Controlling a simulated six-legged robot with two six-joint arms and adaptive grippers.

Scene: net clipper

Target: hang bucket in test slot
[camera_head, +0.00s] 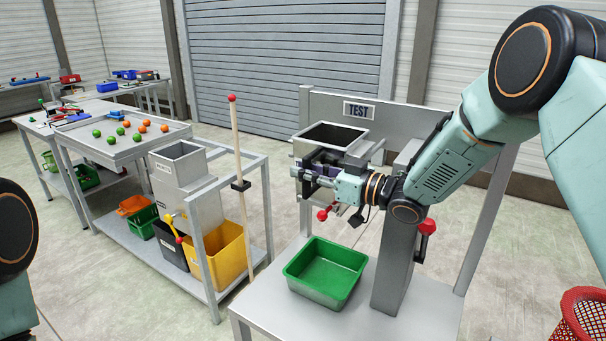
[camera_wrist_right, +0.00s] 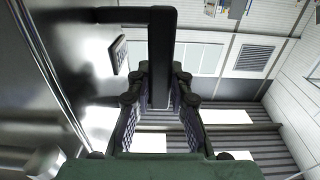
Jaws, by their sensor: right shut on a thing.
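The bucket (camera_head: 333,134) is a grey metal box with an open square top, upright in front of the grey board of the test stand (camera_head: 408,118). The TEST sign (camera_head: 358,110) is just behind and above it. My right gripper (camera_head: 314,168) is at the bucket's near side. In the right wrist view, the fingers (camera_wrist_right: 159,95) are closed around a black handle bar (camera_wrist_right: 160,45) of the bucket. The gripper and arm hide the bucket's lower front, so I cannot tell whether it rests in the slot. My left gripper is out of view.
A green tray (camera_head: 308,290) sits on the stand's table (camera_head: 270,316), beside a grey post with a red knob (camera_head: 427,227). A hopper bench with a yellow bin (camera_head: 225,254) and upright pole (camera_head: 238,150) stands left. A red mesh basket (camera_head: 580,318) is at lower right.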

